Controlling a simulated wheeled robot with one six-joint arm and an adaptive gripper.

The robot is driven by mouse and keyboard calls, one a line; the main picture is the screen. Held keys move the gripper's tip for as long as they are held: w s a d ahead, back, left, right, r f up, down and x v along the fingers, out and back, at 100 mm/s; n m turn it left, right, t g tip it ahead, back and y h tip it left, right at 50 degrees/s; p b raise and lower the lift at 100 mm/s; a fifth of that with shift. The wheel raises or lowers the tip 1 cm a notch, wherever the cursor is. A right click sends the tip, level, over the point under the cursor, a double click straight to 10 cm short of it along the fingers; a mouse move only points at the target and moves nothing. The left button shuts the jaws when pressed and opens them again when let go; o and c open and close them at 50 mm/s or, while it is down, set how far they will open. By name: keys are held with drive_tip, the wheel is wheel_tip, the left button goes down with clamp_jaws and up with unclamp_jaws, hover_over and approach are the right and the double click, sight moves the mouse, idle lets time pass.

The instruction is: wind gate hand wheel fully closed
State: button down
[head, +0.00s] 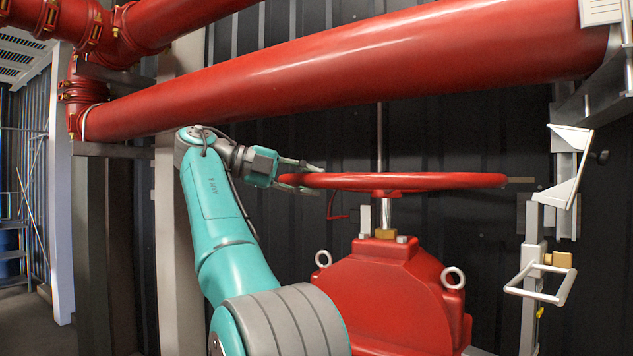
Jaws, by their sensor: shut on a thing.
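The red gate hand wheel (420,181) lies level, seen nearly edge-on, in the middle right of the head view. It sits on a bright vertical stem (386,215) above the red valve body (385,285). My gripper (298,178) reaches in from the left and is shut on the left rim of the wheel. One finger shows above the rim and one below it. The wheel's spokes are mostly hidden by the rim.
A thick red pipe (340,70) runs across above the wheel and my arm. A grey metal bracket with a looped handle (540,283) stands to the right. Lifting eyes (453,278) stick up from the valve body. A dark corrugated wall is behind.

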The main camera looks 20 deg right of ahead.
drive_tip(key=shift+f, duration=0.1)
drive_tip(key=c, duration=0.8)
unclamp_jaws()
drive_tip(key=shift+c, duration=0.2)
drive_tip(key=shift+d, duration=0.1)
